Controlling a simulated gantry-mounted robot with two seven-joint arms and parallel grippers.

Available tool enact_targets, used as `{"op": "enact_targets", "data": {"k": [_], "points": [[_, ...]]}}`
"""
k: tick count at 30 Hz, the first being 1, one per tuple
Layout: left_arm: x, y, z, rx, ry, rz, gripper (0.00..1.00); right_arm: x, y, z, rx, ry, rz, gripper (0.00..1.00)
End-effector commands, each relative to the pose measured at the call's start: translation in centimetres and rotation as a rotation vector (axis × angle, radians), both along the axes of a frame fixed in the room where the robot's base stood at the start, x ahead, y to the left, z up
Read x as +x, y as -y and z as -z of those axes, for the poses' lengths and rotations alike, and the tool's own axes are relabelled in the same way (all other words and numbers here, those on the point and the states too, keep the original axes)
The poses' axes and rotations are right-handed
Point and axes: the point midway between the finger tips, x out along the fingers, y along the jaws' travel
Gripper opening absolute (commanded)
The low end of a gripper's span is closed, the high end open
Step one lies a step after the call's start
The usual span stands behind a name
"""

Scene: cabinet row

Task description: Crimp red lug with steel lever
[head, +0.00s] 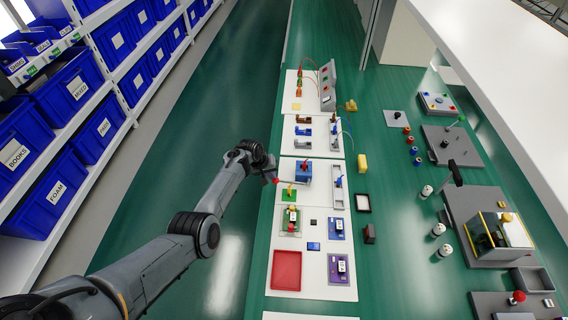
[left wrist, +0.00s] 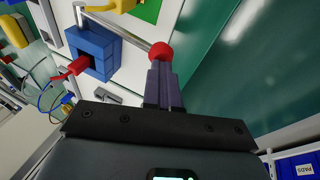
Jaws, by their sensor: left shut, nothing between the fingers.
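A blue crimping block (head: 304,173) stands on the white board. It also shows in the left wrist view (left wrist: 92,50), where a red lug (left wrist: 72,68) sits at its side, apparently with its end in the block's opening. A steel lever (left wrist: 120,32) runs from the block and ends in a red knob (left wrist: 161,51). The knob (head: 276,181) also shows in the head view. My left gripper (left wrist: 161,78) is shut and empty, its fingertips close against the knob; I cannot tell whether they touch. My right gripper is in neither view.
A red tray (head: 287,269) lies on the board nearer to me. A yellow block (head: 362,163) stands to the right. The green surface left of the boards is clear.

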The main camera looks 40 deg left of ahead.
Motion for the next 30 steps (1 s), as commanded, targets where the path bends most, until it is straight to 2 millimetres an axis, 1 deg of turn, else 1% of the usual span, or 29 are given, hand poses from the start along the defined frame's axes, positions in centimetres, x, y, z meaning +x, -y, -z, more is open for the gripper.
{"op": "enact_targets", "data": {"k": [1,2,5,8,11,15,16,19,27,30], "points": [[-0.4,0.1,0.7,-0.001,-0.007,-0.003,0.00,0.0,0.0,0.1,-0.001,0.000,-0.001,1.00],[-0.4,0.1,0.7,-0.001,-0.008,-0.003,0.00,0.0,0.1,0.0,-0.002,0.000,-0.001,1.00],[-0.4,0.0,0.2,-0.001,-0.008,-0.003,0.00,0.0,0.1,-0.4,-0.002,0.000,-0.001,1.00],[-0.3,-0.1,-0.8,-0.001,-0.008,-0.003,0.00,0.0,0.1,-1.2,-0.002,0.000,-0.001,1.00],[-0.1,-0.3,-2.3,-0.001,-0.005,-0.002,0.00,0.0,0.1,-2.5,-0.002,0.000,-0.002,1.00],[0.1,-0.6,-4.8,0.000,-0.002,0.000,0.00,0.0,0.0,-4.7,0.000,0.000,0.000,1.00],[-0.2,-0.7,-5.0,0.000,-0.001,0.001,0.00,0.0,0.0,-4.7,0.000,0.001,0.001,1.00],[-1.0,-1.1,-6.6,0.002,-0.001,0.001,0.00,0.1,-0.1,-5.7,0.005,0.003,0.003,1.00],[-2.6,-1.9,-10.5,0.000,0.002,0.001,0.00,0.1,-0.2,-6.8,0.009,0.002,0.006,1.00],[-3.1,-2.1,-11.5,0.000,0.001,0.002,0.00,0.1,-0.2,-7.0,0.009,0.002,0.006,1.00]]}}
